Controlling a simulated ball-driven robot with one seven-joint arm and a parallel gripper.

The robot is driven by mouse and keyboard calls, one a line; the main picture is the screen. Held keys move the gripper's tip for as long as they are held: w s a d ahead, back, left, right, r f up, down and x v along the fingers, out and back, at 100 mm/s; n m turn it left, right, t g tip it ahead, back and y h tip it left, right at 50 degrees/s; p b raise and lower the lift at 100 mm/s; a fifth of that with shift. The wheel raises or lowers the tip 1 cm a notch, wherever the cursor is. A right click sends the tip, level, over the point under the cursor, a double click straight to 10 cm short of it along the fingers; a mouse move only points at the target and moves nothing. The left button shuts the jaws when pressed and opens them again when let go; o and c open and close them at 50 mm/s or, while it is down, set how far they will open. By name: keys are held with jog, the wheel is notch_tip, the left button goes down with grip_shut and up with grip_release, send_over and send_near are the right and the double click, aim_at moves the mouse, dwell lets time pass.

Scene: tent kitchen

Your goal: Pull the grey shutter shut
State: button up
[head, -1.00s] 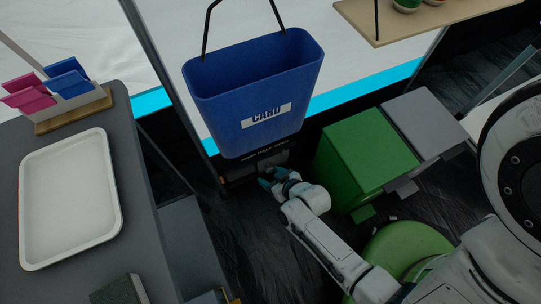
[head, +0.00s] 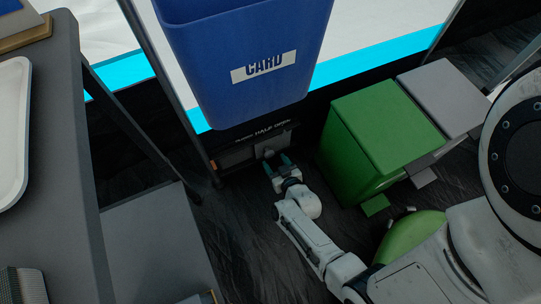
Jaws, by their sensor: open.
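A dark, low unit with small white lettering along its top edge stands on the floor under the blue bin. A grey panel (head: 236,154), which looks like the shutter, shows in its front, left of my gripper. A small pale knob-like part (head: 268,153) shows at the panel's right. My gripper (head: 277,164) has teal fingertips and is open, pointing at the unit with its fingers close to that pale part. I cannot tell whether they touch it. My gripper and the blue bin hide parts of the unit, and how far the shutter is open is unclear.
The blue bin (head: 240,80) marked CARD hangs just above the unit. A green bin (head: 385,135) and a grey bin (head: 442,97) stand to the right. A grey counter (head: 50,170) is at left. Dark floor between is clear.

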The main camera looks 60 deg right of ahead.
aim_at(270, 156)
jog(key=shift+b+x, duration=0.8)
jog(key=shift+x, duration=1.6)
jog(key=shift+c, duration=0.3)
grip_shut()
